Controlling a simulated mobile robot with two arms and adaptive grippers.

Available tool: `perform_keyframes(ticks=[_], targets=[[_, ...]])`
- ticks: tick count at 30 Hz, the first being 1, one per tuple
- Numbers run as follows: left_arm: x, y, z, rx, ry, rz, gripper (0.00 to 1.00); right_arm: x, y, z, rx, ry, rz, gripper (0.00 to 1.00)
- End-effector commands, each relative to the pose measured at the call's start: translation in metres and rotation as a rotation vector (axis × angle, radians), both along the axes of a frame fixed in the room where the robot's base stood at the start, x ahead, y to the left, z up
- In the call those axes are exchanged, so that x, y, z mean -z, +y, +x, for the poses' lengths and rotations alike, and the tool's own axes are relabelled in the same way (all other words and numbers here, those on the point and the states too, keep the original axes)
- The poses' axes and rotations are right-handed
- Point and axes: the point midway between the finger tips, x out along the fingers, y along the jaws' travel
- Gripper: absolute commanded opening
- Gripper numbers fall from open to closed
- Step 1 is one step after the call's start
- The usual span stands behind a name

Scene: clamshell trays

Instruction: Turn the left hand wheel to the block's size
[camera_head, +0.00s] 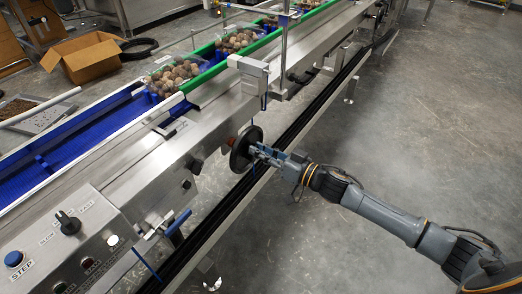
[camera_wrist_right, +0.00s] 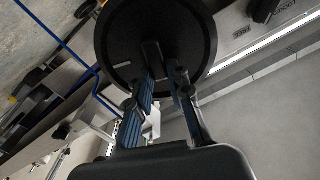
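A black round hand wheel (camera_head: 246,148) sits on the near side of the conveyor frame. It fills the upper middle of the right wrist view (camera_wrist_right: 190,30), with a short dark handle or hub (camera_wrist_right: 152,50) standing out from its face. My right gripper (camera_head: 259,151) is at the wheel's face. In the right wrist view its blue-padded fingers (camera_wrist_right: 163,72) reach to the wheel, a gap between them, with the dark handle or hub near their tips. I cannot tell whether they are closed on it. I cannot make out a block. My left gripper is not in view.
The steel conveyor has a blue belt (camera_head: 75,145) and carries clear clamshell trays (camera_head: 172,76) of brown round items. A control panel (camera_head: 75,245) with a knob and buttons is at the lower left. A cardboard box (camera_head: 88,60) is behind. The floor (camera_head: 440,110) at right is clear.

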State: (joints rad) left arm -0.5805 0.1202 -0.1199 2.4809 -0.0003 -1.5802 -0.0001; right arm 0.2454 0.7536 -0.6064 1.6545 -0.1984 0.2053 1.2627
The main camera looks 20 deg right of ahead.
Motion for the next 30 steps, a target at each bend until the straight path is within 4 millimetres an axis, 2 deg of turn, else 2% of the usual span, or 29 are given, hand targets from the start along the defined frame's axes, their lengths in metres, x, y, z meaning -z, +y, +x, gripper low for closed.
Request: perform_keyframes(ticks=[2, 13, 20, 30], targets=[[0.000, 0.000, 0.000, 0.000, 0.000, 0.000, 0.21, 0.000, 0.000, 0.000, 0.000, 0.000, 0.000, 0.00], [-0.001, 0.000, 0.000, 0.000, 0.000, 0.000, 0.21, -0.001, 0.000, 0.000, 0.000, -0.007, -0.009, 0.00], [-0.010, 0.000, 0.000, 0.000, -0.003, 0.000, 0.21, -0.002, 0.001, -0.001, 0.001, -0.057, -0.074, 0.00], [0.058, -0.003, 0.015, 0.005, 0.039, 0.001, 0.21, -0.003, 0.005, -0.004, 0.001, -0.228, -0.294, 0.00]])
